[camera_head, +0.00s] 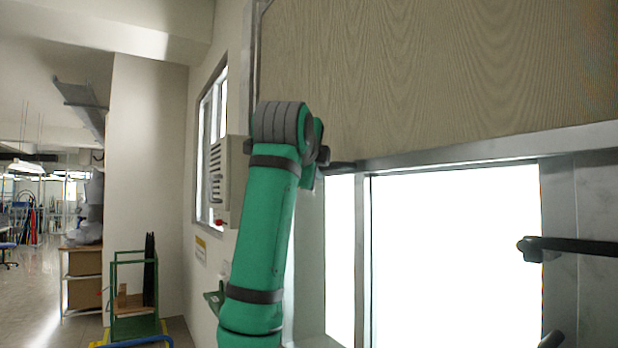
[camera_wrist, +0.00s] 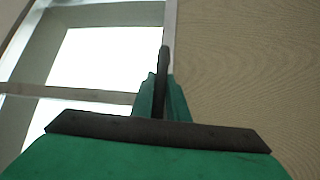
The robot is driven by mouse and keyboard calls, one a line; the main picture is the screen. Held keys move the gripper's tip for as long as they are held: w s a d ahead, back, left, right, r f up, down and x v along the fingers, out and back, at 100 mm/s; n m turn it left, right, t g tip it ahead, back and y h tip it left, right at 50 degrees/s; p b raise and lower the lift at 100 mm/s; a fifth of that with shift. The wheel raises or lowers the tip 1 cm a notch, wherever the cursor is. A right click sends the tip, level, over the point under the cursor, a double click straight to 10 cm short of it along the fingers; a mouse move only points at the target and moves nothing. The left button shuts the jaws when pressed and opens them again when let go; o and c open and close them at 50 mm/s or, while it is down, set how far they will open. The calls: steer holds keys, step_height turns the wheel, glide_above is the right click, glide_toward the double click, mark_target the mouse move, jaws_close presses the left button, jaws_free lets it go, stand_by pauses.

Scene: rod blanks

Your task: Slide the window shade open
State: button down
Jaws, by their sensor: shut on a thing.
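The window shade (camera_head: 440,70) is a beige wood-grain panel over the upper part of the window, with a grey metal rail (camera_head: 480,152) along its lower edge. Bright window glass (camera_head: 455,255) shows below it. My gripper (camera_head: 340,165) is at the left end of that rail, mostly hidden behind my green wrist. In the wrist view my gripper (camera_wrist: 163,72) is shut, its dark fingers at the shade's edge. The shade (camera_wrist: 245,70) fills the right side there and the glass (camera_wrist: 105,55) the left. The exact part held is hidden.
A dark bar handle (camera_head: 575,246) juts out at the right of the window. A grey wall box (camera_head: 228,180) is close left of my arm. A green cart (camera_head: 135,295) and shelving with boxes (camera_head: 83,275) stand farther left, with open floor beyond.

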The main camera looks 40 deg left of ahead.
steer(key=shift+a, duration=0.1)
steer(key=c, duration=1.7)
jaws_free()
steer(key=shift+c, duration=0.2)
steer(key=v, duration=1.1)
steer(key=shift+w, duration=0.2)
